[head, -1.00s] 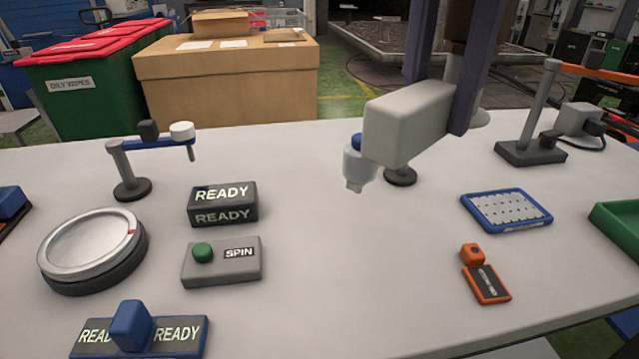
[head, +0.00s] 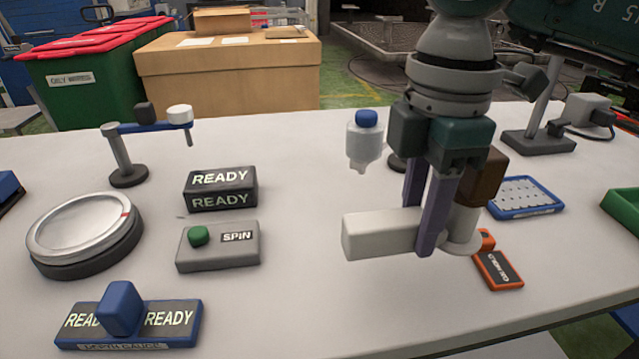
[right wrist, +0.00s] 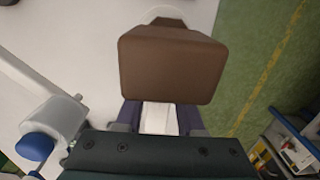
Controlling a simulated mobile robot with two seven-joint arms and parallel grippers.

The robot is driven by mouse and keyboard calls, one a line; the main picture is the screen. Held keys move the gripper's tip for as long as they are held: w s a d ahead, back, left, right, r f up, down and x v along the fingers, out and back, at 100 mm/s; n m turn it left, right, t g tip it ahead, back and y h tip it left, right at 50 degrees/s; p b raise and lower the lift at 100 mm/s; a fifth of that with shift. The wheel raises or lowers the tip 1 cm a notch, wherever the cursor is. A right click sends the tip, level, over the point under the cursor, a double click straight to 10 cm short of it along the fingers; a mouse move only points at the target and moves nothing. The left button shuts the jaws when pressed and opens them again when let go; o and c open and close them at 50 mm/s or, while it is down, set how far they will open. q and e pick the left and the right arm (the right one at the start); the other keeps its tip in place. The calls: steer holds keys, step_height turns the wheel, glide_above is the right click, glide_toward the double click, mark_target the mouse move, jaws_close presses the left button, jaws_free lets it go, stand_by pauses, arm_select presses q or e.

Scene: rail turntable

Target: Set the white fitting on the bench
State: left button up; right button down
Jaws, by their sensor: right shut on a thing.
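The white fitting (head: 378,234) is a blocky white bar lying sideways in my right gripper (head: 430,235), between its two purple fingers. It also shows in the right wrist view (right wrist: 158,117), between the fingers. A pale round disc (head: 463,243) and a brown block (head: 483,178) sit at its right end; I cannot tell whether they belong to it. In the right wrist view the brown block (right wrist: 172,65) hides much of the fitting. My gripper points down over the bench (head: 300,290). I cannot tell whether the fitting touches the bench top. My left gripper is out of view.
A blue-capped bottle (head: 364,145) hangs nozzle down behind the fitting. An orange device (head: 498,270) and a blue tray (head: 528,198) lie to the right. A SPIN box (head: 220,247), READY sign (head: 220,190) and round turntable (head: 85,230) stand left. Bench between is clear.

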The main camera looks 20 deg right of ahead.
mark_target(404, 277)
steer(key=shift+f+b, duration=0.3)
steer(key=shift+f, duration=2.45)
steer(key=shift+f, duration=0.2)
steer(key=c, duration=0.5)
jaws_free()
steer(key=shift+r, duration=0.1)
step_height(404, 277, up, 12)
steer(key=shift+r+p, duration=0.1)
steer(key=shift+p, duration=0.35)
